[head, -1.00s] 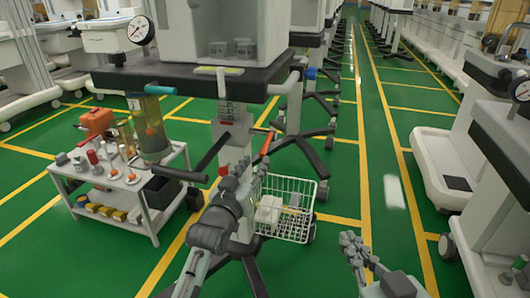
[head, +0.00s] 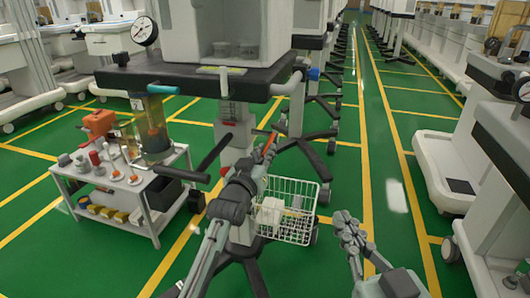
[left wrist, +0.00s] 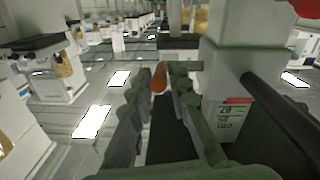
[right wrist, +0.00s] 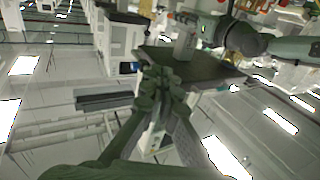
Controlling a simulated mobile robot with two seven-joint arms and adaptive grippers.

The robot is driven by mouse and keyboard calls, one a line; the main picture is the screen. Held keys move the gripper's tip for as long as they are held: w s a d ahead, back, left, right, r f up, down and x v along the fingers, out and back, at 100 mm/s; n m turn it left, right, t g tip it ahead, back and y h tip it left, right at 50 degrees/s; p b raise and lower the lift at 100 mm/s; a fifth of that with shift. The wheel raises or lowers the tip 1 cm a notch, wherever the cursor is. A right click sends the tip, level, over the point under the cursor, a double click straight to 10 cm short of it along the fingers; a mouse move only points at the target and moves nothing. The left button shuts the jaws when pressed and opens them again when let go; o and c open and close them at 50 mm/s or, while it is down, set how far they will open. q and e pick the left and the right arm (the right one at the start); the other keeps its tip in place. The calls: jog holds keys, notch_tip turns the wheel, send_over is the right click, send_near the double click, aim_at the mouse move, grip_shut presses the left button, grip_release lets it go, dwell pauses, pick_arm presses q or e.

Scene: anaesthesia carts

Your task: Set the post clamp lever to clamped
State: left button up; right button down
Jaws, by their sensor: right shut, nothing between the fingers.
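The post clamp lever (head: 270,141) is an orange-red handle on the right side of the pale cart post (head: 240,113), slanting up and to the right. My left gripper (head: 262,160) is at the lever, just below its upper end in the head view. In the left wrist view the orange lever end (left wrist: 159,77) shows between the two open fingers (left wrist: 158,85); I cannot tell whether they touch it. My right gripper (head: 347,222) is shut and empty, right of the wire basket. Its closed fingers also show in the right wrist view (right wrist: 162,82).
A white wire basket (head: 290,225) hangs low right of the post. A black bar handle (head: 213,151) sticks out left of the post. A small white trolley (head: 140,212) with bottles and an orange device stands left.

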pick_arm(q)
grip_shut()
